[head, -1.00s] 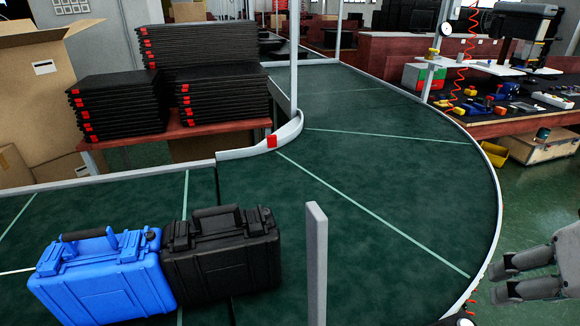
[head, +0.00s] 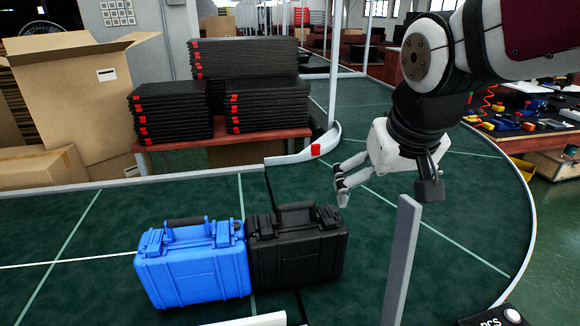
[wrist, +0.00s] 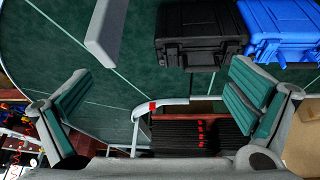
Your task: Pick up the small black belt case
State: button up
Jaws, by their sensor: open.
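The small black case (head: 297,248) stands on the green conveyor belt, its handle on top. It stands right beside a blue case (head: 193,262), which is on its left in the head view. My gripper (head: 340,183) is open and empty, above the belt to the upper right of the black case, apart from it. In the wrist view the black case (wrist: 200,35) is at the top, beyond my open fingers (wrist: 150,110), with the blue case (wrist: 282,28) on its right. Nothing lies between the fingers' tips.
A grey upright post (head: 402,262) stands close to the right of the black case. A metal guard rail with a red block (head: 316,150) edges the belt behind. Stacks of flat black cases (head: 268,103) sit on a table beyond. The belt (head: 90,228) left of the blue case is clear.

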jog(key=w+a+f, duration=0.5)
jog(key=w+a, duration=0.2)
jog(key=w, duration=0.3)
jog(key=n+y, duration=0.1)
send_near(297, 207)
jog(key=shift+g, duration=0.3)
jog(key=x, duration=0.6)
jog(key=shift+w+a+f+p, duration=0.1)
jog(key=shift+a+f+p, duration=0.1)
jog(key=shift+f+p, duration=0.1)
jog(key=shift+d+p+x, duration=0.2)
jog(key=shift+p+x, duration=0.3)
jog(key=shift+x, duration=2.7)
jog(key=shift+w, duration=0.2)
jog(key=c, duration=1.6)
jog(key=shift+r, duration=0.2)
jog(key=shift+c, duration=0.3)
